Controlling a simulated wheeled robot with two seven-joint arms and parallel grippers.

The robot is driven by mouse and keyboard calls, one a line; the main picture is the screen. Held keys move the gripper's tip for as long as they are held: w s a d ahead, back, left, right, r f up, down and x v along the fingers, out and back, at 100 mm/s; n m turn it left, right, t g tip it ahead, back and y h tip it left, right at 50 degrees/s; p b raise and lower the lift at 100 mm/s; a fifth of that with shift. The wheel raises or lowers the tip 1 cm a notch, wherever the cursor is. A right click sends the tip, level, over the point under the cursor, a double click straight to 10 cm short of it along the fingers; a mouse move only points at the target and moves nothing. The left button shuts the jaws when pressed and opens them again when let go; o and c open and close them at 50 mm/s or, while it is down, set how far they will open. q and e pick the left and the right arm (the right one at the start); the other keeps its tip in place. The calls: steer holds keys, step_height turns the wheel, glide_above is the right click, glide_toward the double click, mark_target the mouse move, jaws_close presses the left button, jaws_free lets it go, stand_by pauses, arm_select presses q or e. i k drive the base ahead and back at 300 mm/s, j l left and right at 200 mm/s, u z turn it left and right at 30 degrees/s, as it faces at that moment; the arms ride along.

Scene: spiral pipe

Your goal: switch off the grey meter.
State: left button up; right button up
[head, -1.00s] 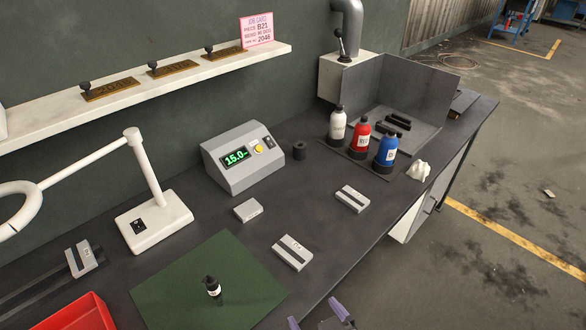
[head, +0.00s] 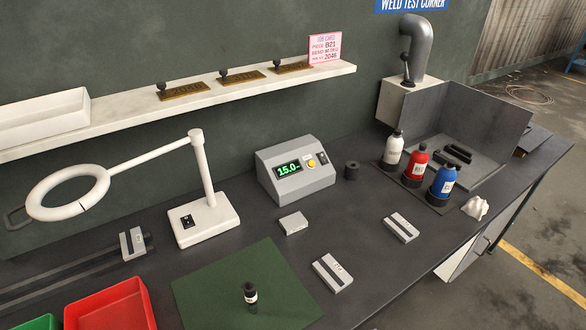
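The grey meter (head: 296,170) stands on the dark bench near the wall, its sloped front facing the bench's front edge. Its green display (head: 289,170) is lit and reads about 15.0. A yellow round button (head: 311,163) sits right of the display, and a small dark switch (head: 322,158) is beside it at the upper right. The switch position is too small to tell. Neither of my grippers is in view.
A white ring lamp (head: 207,217) stands left of the meter. A small black cylinder (head: 351,170) stands close to its right. A small grey block (head: 293,223) lies in front. Bottles (head: 417,166) stand further right. A green mat (head: 215,293) and red tray (head: 110,308) are nearer.

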mark_target(321, 156)
steer(key=i+l+u, duration=0.2)
steer(key=l+u, duration=0.2)
steer(key=i+l+u, duration=0.15)
steer(key=l+u, duration=0.25)
steer(key=i+l+u, duration=0.1)
steer(key=l+u, duration=1.1)
